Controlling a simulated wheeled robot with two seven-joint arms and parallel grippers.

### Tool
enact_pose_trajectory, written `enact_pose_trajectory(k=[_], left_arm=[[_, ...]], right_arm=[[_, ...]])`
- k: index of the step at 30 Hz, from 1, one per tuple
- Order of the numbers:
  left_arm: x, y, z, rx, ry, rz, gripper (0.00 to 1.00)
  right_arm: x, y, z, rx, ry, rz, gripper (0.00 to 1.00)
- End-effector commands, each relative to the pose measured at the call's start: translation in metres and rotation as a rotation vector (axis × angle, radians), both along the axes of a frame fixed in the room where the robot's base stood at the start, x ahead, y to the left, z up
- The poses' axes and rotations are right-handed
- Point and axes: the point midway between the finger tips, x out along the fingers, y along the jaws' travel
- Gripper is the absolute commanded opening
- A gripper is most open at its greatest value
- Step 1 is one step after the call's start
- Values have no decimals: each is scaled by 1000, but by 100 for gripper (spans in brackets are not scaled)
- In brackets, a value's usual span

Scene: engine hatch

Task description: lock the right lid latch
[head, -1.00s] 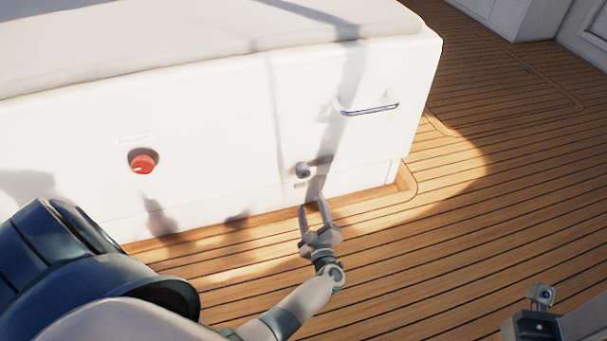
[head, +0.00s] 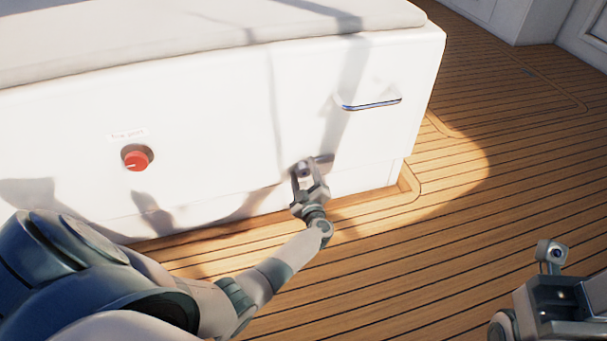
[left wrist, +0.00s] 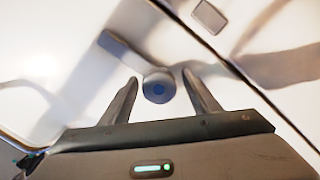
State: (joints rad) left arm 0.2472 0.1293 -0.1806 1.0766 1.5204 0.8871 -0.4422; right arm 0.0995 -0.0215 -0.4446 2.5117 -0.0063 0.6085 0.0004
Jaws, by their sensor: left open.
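The latch (head: 325,158) is on the lower right of the white hatch front, with a round knob and a short grey lever pointing right in the head view. In the left wrist view the knob (left wrist: 159,87) has a dark blue centre, and the lever (left wrist: 121,48) runs up and left from it. My left gripper (head: 305,173) is open at the latch. In the left wrist view its two fingers (left wrist: 160,79) stand on either side of the knob. I cannot tell whether they touch it. My right gripper's fingers are out of view.
A red knob (head: 135,160) is further left on the white front. A metal handle (head: 371,104) is above and right of the latch. A small plate (left wrist: 209,16) lies across a dark seam.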

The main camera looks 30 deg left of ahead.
Motion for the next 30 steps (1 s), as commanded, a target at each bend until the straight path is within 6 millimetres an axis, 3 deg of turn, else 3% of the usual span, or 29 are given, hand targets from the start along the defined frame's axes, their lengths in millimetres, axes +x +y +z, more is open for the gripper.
enact_pose_trajectory(k=[9, 14, 30], left_arm=[[1, 1, 0, -1, -1, 0, 54], [1, 0, 1, -1, -1, 0, 16], [1, -1, 4, 54, 66, -1, 16]], right_arm=[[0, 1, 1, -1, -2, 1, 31], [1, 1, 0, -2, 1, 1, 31], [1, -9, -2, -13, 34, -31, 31]])
